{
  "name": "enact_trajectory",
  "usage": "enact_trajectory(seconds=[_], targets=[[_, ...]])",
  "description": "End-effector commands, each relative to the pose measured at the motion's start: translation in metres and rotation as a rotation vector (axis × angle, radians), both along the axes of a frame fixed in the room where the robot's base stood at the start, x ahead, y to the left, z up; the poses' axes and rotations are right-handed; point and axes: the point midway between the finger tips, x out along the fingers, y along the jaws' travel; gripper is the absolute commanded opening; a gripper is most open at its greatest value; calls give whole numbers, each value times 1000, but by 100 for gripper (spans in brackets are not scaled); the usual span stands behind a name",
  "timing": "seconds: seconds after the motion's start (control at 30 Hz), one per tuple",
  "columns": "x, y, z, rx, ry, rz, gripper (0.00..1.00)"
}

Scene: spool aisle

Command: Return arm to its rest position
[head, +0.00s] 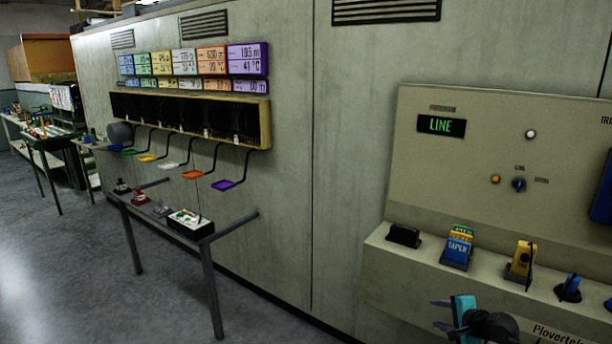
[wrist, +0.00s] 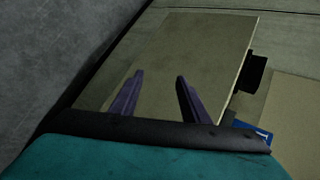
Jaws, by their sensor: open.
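My gripper (head: 439,314) is at the lower right of the head view, in front of the control panel's ledge. Its two purple fingers point left and stand apart with nothing between them. In the wrist view my gripper (wrist: 159,77) also shows open and empty, with the panel's pale surface behind the fingers. My teal and black wrist fills the bottom of that view. No contact between the fingers and anything else shows.
The control panel (head: 470,170) reads LINE. Its ledge (head: 410,262) holds a black block (head: 404,236), a blue TAPER card (head: 457,250), a yellow item (head: 521,262) and a blue knob (head: 568,288). A metal-legged stand (head: 208,285) is left. Floor at lower left is clear.

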Motion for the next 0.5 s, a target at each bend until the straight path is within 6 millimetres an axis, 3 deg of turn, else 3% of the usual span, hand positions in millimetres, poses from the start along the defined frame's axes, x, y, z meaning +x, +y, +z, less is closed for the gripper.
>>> enact_trajectory(seconds=[0.03,0.27,0.5], targets=[[-1,19,-20,0,31,34,42],[-17,92,-97,-19,160,176,42],[-53,162,-173,-55,297,338,42]])
